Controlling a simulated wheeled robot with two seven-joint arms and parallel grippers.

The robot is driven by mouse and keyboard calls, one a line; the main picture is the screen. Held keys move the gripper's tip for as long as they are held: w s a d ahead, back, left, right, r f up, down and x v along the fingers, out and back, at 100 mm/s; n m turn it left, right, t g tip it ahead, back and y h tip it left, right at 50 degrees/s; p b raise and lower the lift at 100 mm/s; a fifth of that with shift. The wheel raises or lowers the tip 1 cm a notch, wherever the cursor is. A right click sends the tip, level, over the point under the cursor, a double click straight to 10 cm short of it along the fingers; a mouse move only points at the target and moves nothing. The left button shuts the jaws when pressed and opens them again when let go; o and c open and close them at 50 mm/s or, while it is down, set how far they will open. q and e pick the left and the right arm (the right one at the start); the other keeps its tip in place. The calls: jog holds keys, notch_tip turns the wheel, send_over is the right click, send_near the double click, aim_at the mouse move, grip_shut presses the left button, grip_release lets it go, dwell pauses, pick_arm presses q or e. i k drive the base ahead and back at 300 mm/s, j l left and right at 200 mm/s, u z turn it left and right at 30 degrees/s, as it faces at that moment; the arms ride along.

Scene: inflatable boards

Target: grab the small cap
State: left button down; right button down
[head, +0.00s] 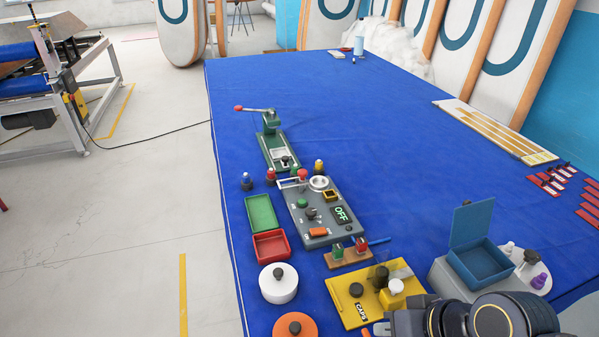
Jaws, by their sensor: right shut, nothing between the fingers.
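A yellow board (345,310) marked "CAPS" lies at the front of the blue table. A small black cap (356,290) sits on its left part. A white cap (396,287) on a yellow block stands to the right, and a dark piece (378,274) stands behind them; its shape is unclear. My right gripper (381,328) is at the bottom edge, just in front of the board, shut and empty; my dark arm hides the board's front right corner. My left gripper is out of view.
A grey panel with an "OFF" display (330,235) lies behind the board. A white round pot (278,288) and an orange one (295,327) stand left. An open blue box (482,262) stands right. The far table middle is clear.

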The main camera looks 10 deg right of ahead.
aim_at(357, 290)
jog(key=j+z, duration=0.35)
jog(key=i+j+z, duration=0.1)
jog(key=j+z, duration=0.15)
jog(key=z, duration=0.15)
jog(key=j+z, duration=0.35)
jog(key=k+l, duration=0.05)
